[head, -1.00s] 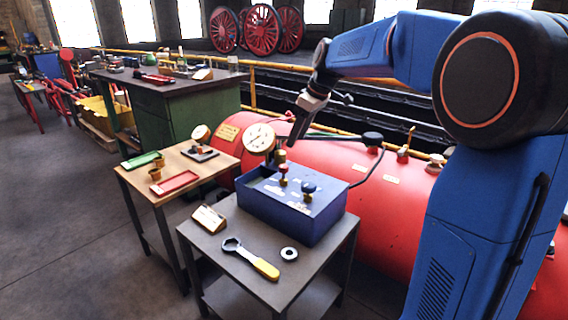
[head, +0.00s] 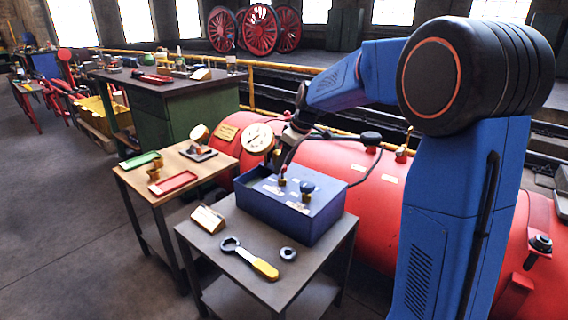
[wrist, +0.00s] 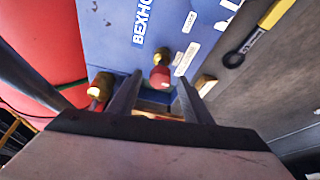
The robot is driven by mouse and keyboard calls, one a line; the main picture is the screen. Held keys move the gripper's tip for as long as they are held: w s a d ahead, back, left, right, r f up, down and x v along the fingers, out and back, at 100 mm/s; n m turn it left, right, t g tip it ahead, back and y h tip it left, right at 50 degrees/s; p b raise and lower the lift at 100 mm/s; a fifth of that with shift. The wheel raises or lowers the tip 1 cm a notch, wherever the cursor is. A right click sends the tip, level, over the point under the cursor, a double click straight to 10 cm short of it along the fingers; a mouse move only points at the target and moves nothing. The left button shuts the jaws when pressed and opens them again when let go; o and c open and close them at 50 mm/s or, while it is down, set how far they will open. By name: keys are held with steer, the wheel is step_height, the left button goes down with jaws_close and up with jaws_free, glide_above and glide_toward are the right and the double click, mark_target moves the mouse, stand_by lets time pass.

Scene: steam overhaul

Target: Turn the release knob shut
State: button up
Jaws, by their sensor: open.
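A blue box (head: 290,215) stands on the near grey table, with lettering and small labels on its top. A small red knob (head: 283,170) on a brass stem and a dark blue knob (head: 307,187) on a brass base rise from it. I cannot read which is the release knob. My gripper (head: 284,160) is over the box's back left part, pointing down close to the red knob. In the wrist view my open fingers (wrist: 158,82) reach toward a red knob (wrist: 160,76), which shows between their tips. Contact cannot be told.
A yellow-handled wrench (head: 252,260), a dark ring (head: 288,254) and a small sign (head: 208,219) lie in front of the box. A round gauge (head: 259,138) stands behind it, before the red boiler (head: 385,205). A wooden table (head: 150,182) with trays is at left.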

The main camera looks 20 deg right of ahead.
steer(key=shift+c, duration=0.7)
steer(key=c, duration=0.9)
steer(key=m, duration=0.1)
steer(key=m+h, duration=0.1)
steer(key=m, duration=0.1)
steer(key=shift+s+a+m+t, duration=0.1)
steer(key=shift+a+m+t, duration=0.1)
steer(key=shift+m+t, duration=0.15)
steer(key=m+h, duration=0.1)
steer(key=m, duration=0.1)
steer(key=m+h, duration=0.1)
steer(key=m, duration=0.2)
steer(key=shift+a+t, duration=0.15)
steer(key=shift+t, duration=0.2)
steer(key=m+h, duration=0.1)
steer(key=m, duration=0.1)
steer(key=m+h, duration=0.1)
steer(key=m, duration=0.2)
steer(key=shift+a, duration=0.15)
steer(key=shift+m+g+h, duration=0.6)
steer(key=shift+m+h, duration=0.1)
steer(key=shift+m, duration=1.35)
